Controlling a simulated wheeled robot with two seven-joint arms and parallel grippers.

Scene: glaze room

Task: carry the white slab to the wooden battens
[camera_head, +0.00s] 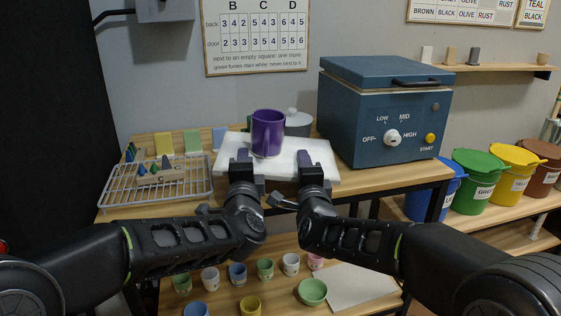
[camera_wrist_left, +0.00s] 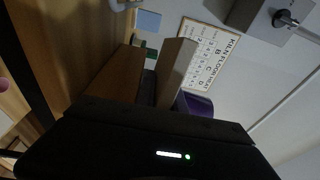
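The white slab (camera_head: 283,161) is over the worktable in the head view, with a purple mug (camera_head: 268,133) standing upright on it. My left gripper (camera_head: 243,160) is at the slab's front edge, left of its middle, with its fingers closed on the edge. My right gripper (camera_head: 307,163) grips the same edge farther right.
A wire rack (camera_head: 155,184) with small pieces is left of the slab. A blue kiln (camera_head: 384,112) stands close on the right, a lidded grey pot (camera_head: 298,123) behind. Several cups and a green bowl (camera_head: 312,292) are on the lower shelf. Colored buckets (camera_head: 474,180) stand far right.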

